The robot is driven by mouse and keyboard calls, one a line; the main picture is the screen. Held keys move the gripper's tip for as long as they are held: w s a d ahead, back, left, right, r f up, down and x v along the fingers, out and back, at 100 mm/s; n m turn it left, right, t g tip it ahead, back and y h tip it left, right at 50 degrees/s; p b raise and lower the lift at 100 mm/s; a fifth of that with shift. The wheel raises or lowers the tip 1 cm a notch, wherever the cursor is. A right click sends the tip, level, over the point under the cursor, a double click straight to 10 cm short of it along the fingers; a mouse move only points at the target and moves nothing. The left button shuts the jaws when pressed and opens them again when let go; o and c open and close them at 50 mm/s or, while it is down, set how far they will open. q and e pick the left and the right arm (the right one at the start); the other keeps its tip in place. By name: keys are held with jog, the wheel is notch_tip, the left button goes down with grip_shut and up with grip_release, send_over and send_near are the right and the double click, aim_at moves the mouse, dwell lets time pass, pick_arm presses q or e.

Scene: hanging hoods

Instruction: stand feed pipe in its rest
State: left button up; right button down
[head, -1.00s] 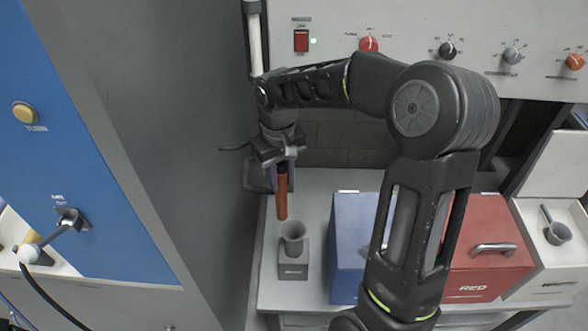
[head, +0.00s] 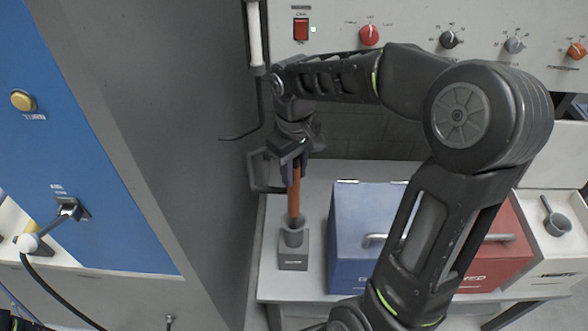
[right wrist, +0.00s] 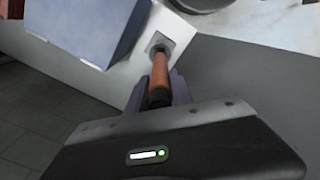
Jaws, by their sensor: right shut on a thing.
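The feed pipe (head: 294,200) is an orange-brown rod, held near upright. My right gripper (head: 293,170) is shut on its upper part. The rest (head: 293,262) is a grey block with a flared cup on top, standing on the light bench left of the blue box. The pipe's lower end is at the cup's mouth and seems to be inside it; how deep is hidden. In the right wrist view the pipe (right wrist: 158,75) runs from the jaws to the rest (right wrist: 168,42). My left gripper is not in view.
A blue box (head: 352,220) stands close to the right of the rest, partly behind my right arm. A red box (head: 507,255) and a white tray with a scoop (head: 555,222) stand farther right. A grey cabinet wall (head: 190,150) rises at the left.

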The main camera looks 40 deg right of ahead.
aim_at(294, 208)
jog(key=shift+f+b, duration=0.5)
jog(key=shift+f, duration=0.45)
dwell(0.4)
jog(key=shift+f, duration=0.1)
jog(key=shift+f+b, duration=2)
jog(key=shift+f, duration=0.65)
jog(key=shift+f+b, duration=2.45)
jog(key=shift+f, duration=0.9)
jog(key=c, duration=1.1)
grip_release()
